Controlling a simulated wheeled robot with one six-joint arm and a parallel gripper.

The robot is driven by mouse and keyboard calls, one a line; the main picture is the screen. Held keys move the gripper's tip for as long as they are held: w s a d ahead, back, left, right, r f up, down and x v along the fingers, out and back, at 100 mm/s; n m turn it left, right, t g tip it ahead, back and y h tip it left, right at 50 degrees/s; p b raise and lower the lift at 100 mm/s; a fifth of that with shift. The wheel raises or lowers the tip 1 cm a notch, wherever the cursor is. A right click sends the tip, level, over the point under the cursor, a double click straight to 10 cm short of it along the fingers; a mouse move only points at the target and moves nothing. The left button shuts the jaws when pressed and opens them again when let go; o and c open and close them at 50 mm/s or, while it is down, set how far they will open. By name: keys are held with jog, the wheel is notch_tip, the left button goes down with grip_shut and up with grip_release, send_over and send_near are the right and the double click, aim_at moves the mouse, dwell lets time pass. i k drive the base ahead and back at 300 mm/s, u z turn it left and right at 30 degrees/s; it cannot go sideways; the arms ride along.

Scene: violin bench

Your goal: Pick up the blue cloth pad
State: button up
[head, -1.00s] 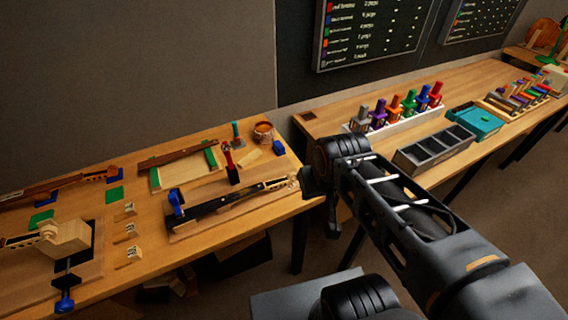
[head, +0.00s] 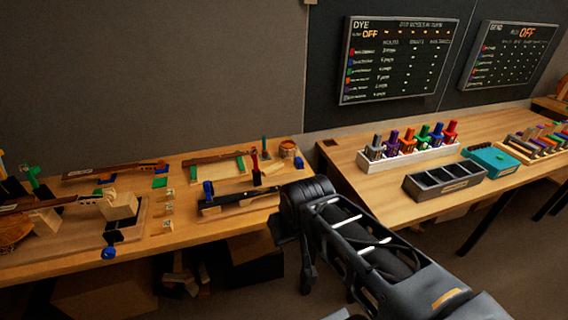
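A small blue block-like piece (head: 299,162), possibly the blue cloth pad, sits at the back right corner of the left bench, beside a round wooden jar (head: 287,148). Its material is too small to tell. Another small blue patch (head: 163,168) shows by the end of a violin neck farther left. My gripper (head: 288,250) is at the end of my dark arm, in front of the bench's right edge and apart from both blue things. Its fingers are dark and seen from behind, so its opening and anything between them are hidden.
The right bench (head: 350,155) carries a rack of coloured bottles (head: 408,152), a dark divided tray (head: 445,180) and a teal box (head: 490,160). Two boards hang behind.

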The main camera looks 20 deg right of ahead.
aim_at(298, 162)
jog(key=i, duration=0.95)
jog(key=z, duration=0.55)
